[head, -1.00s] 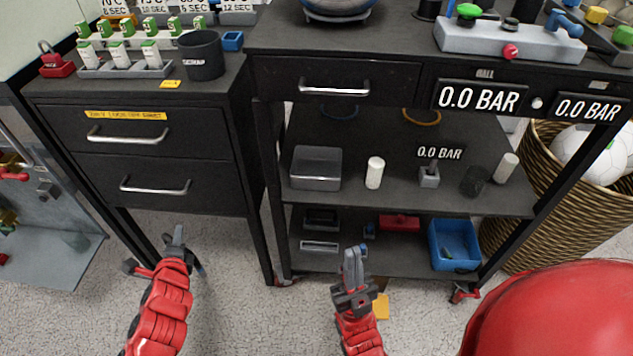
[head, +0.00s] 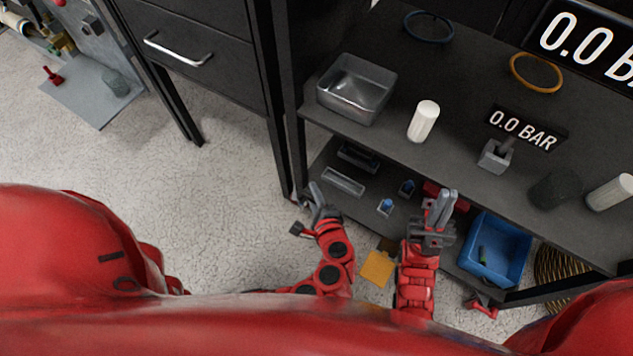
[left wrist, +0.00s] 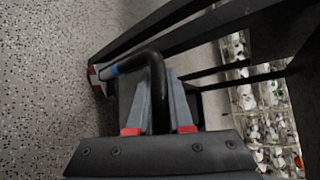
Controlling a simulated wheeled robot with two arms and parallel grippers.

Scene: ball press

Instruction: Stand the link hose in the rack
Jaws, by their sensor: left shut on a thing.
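My left gripper (head: 318,198) is low in front of the shelf unit's left front leg. In the left wrist view, its fingers (left wrist: 158,82) are shut on a black hose (left wrist: 156,65), the link hose. The hose rises between the fingers and bends left, with a blue band (left wrist: 114,70) near its end. The rest of the hose is hidden. In the head view the hose cannot be made out. My right gripper (head: 440,206) points up in front of the lower shelf, with its fingers close together. I cannot tell which thing is the rack.
The lower shelf (head: 335,206) holds grey trays, small blue-topped pieces (head: 386,206) and a blue bin (head: 493,250). The shelf above holds a metal box (head: 355,88), white cylinders (head: 423,121) and a dark cup (head: 555,189).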

